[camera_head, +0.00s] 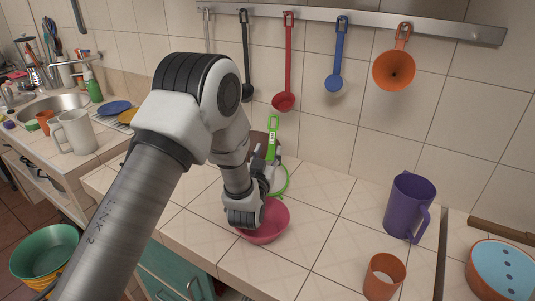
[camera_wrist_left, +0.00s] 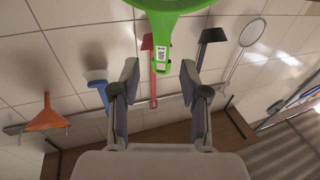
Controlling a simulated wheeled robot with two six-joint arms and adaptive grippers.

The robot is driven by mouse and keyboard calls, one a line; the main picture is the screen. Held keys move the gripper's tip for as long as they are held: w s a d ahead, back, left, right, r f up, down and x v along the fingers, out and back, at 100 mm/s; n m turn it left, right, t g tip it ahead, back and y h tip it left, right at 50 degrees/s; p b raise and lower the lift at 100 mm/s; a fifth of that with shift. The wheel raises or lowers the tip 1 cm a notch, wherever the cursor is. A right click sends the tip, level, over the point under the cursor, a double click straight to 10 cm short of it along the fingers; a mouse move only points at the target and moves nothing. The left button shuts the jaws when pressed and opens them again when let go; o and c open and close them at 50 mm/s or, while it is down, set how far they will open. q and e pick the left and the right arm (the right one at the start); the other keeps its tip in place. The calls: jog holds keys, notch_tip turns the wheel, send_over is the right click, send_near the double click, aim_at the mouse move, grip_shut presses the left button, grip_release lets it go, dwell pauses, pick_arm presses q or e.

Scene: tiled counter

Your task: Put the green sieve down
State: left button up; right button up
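The green sieve (camera_head: 273,128) stands nearly upright by the tiled wall, with its handle up and its round rim low, just behind the pink bowl (camera_head: 270,232). My arm hides part of it, so I cannot tell what its rim rests on. My left gripper (camera_head: 268,154) is in front of it, low over the bowl. In the left wrist view the fingers of my left gripper (camera_wrist_left: 160,78) are spread wide. The labelled handle of the sieve (camera_wrist_left: 163,58) lies in line with the gap, with space on both sides. My right gripper is not in view.
A purple pitcher (camera_head: 409,205) and an orange cup (camera_head: 383,277) stand to the right. Ladles and an orange funnel (camera_head: 394,71) hang from the wall rail (camera_head: 455,28). A brown object (camera_head: 262,146) is partly hidden behind my arm. The counter between bowl and pitcher is clear.

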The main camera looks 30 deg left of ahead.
pick_arm(q)
jog(key=b+v, duration=0.1)
jog(key=v, duration=0.5)
jog(key=shift+s+d+r+b, duration=0.1)
jog(key=shift+s+b, duration=0.25)
jog(key=shift+b, duration=0.05)
jog(key=shift+s+d+r, duration=0.1)
jog(key=shift+s, duration=0.35)
